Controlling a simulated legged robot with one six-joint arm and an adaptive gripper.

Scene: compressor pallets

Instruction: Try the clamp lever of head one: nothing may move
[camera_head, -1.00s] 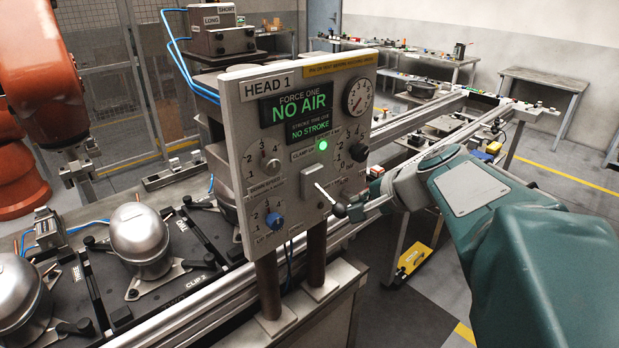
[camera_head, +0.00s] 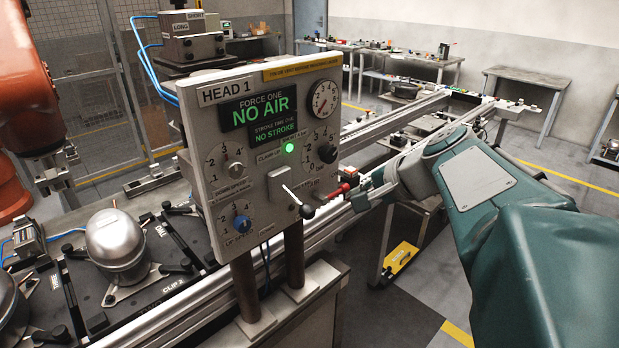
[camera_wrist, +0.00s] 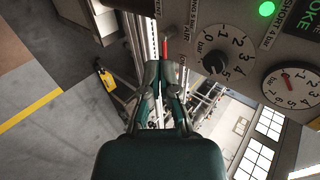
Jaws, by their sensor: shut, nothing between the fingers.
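The HEAD 1 panel (camera_head: 240,165) stands upright on two brown posts. Its screens read NO AIR and NO STROKE, and a green lamp (camera_head: 289,147) is lit. The clamp lever (camera_head: 307,211), a thin rod with a black ball end, sticks out from the grey block on the panel. A red-ended handle (camera_head: 338,191) juts from the panel's right side; a red rod also shows in the wrist view (camera_wrist: 163,46). My gripper (camera_head: 362,190) is shut and empty, right of the clamp lever and apart from its ball, close by the red handle. Its fingers show in the wrist view (camera_wrist: 163,68).
Clamped metal compressors, one clear at left (camera_head: 115,238), sit on black pallets. An orange robot arm (camera_head: 28,80) hangs at left. A rail runs behind the panel. A yellow tag (camera_head: 399,257) is low on the right. Open floor lies at lower right.

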